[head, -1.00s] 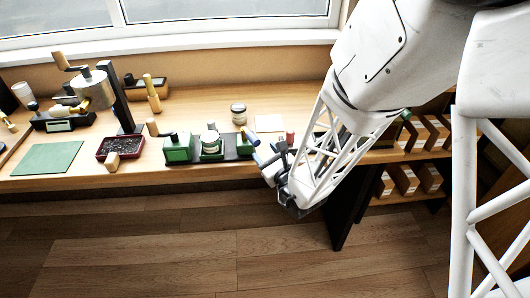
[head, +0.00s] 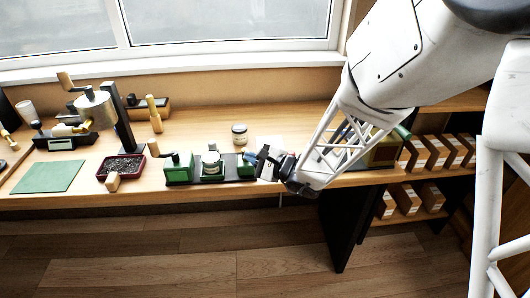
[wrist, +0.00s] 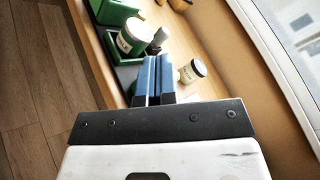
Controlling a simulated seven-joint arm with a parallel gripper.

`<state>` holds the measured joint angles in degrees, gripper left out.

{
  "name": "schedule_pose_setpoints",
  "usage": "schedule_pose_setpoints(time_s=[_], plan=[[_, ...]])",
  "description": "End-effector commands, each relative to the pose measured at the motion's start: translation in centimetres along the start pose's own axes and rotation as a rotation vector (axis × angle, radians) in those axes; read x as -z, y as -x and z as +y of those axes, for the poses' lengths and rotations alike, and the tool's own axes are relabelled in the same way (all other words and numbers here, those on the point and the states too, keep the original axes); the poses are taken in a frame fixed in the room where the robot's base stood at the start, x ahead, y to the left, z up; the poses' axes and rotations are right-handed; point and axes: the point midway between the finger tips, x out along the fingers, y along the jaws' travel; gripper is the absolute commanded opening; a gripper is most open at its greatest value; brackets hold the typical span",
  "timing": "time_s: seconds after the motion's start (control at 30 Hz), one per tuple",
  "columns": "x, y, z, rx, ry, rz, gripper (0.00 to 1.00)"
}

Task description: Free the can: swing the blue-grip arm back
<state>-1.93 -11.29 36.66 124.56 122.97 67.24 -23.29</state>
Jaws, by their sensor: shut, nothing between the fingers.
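The can (head: 211,160), pale-lidded with a label, stands upright between green blocks of a clamp fixture near the table's front edge. It also shows in the wrist view (wrist: 135,37). My gripper (head: 262,161) is shut and empty at the fixture's right end. Its blue fingers (wrist: 153,77) lie together, pointing toward the can, and hide part of the fixture.
A lidded jar (head: 239,134) stands behind the fixture. A dark red tray (head: 137,175) and a green mat (head: 48,177) lie to the left, near a metal drum (head: 95,108). Boxes (head: 416,151) fill shelves at right.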

Motion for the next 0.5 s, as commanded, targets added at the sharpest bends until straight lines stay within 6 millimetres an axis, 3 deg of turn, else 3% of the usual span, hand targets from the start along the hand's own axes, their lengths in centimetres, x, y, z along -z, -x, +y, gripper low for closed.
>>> schedule_pose_setpoints(time_s=[0.23,0.5], plan=[[-0.6,-0.3,-1.8,-0.201,0.331,-0.086,0.00],[-0.3,0.7,-3.7,-0.411,0.687,-0.174,0.00]])
